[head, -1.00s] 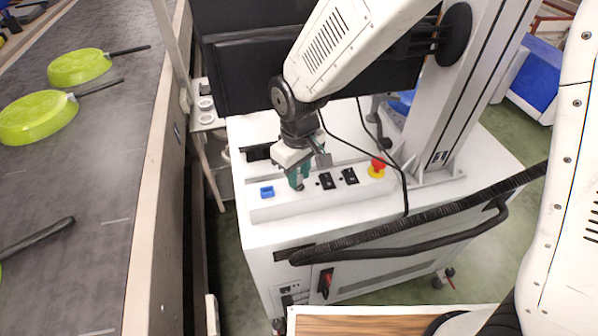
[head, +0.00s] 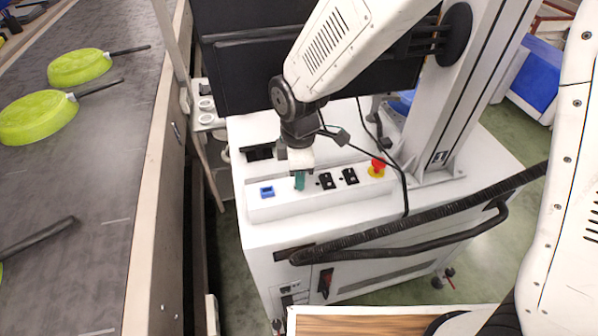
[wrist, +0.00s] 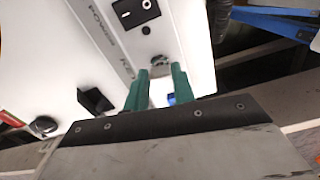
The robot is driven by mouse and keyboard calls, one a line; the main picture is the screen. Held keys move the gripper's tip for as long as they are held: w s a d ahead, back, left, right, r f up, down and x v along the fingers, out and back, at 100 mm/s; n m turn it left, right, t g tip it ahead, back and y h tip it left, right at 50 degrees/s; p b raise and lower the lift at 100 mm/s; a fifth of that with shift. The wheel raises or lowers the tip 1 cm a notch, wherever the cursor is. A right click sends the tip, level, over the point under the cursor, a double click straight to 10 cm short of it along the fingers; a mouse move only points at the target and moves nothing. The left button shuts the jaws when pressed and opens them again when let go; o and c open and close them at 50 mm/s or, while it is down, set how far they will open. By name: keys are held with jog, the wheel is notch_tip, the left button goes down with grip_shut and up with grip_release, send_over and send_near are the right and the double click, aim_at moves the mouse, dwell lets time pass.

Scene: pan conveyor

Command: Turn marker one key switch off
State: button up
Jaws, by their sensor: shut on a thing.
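My gripper (head: 300,186) points down at the white control panel (head: 330,198) on the machine cabinet, between a blue switch (head: 267,192) and the black rocker switches (head: 326,181). Its green fingers also show in the wrist view (wrist: 160,76), on either side of a small grey metal part, which looks like the key switch (wrist: 158,61). The gripper is shut on the key there. The fingers hide most of the key, so its angle cannot be read. I cannot make out a marker label.
A red emergency stop button (head: 378,165) on a yellow base sits at the panel's right end. A black cable hangs beside the arm. A dark monitor (head: 240,75) stands behind. A conveyor (head: 90,200) with green pans runs at left.

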jog(key=shift+n, duration=0.9)
jog(key=o, duration=1)
notch_tip(320, 180, up, 8)
jog(key=shift+f, duration=0.1)
